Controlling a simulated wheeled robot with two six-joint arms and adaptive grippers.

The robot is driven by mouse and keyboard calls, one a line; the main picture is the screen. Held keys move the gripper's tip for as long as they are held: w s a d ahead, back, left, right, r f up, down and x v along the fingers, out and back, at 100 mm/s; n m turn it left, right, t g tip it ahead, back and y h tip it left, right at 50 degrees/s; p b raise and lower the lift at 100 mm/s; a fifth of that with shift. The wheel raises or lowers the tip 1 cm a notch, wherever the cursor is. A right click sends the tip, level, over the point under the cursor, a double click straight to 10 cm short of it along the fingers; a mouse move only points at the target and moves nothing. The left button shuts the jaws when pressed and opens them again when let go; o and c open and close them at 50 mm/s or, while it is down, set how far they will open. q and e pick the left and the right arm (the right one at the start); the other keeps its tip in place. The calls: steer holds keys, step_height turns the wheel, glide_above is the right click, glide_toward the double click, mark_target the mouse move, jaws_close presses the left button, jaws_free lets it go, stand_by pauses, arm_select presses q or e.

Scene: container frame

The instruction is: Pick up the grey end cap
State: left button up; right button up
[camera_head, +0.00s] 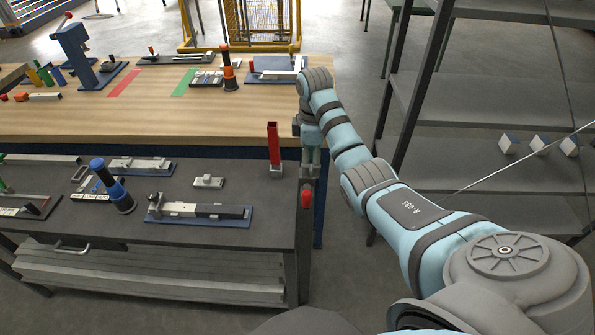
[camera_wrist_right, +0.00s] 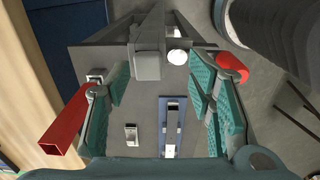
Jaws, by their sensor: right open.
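A grey square-ended block (camera_wrist_right: 147,65), which looks like the grey end cap, shows between the fingers in the right wrist view. It is at the right edge of the dark table (camera_head: 250,232). My right gripper (camera_head: 310,160) points down over that edge and is open; its teal-padded fingers (camera_wrist_right: 160,72) stand apart on either side of the block. I cannot tell whether they touch it. In the head view the gripper largely hides the block. My left gripper is not in view.
A red upright post (camera_head: 273,145) stands just left of the gripper. A red-ended part (camera_head: 306,198) is at the table edge. A small grey block (camera_head: 208,182) and a blue plate (camera_head: 200,221) with bars lie left. A wooden table (camera_head: 140,115) is behind; a shelf (camera_head: 470,98) is right.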

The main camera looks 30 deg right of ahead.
steer(key=shift+w+f, duration=0.8)
steer(key=shift+f, duration=0.25)
steer(key=shift+w+d+f, duration=0.15)
steer(key=shift+w+f, duration=0.75)
steer(key=shift+s+r, duration=0.1)
steer(key=shift+s, duration=0.1)
steer(key=shift+s+a+r, duration=0.2)
steer(key=shift+s+r, duration=0.2)
steer(key=shift+s, duration=0.35)
steer(key=c, duration=0.7)
steer(key=shift+c, duration=1.1)
steer(key=shift+w+f, duration=0.15)
steer(key=shift+w, duration=0.05)
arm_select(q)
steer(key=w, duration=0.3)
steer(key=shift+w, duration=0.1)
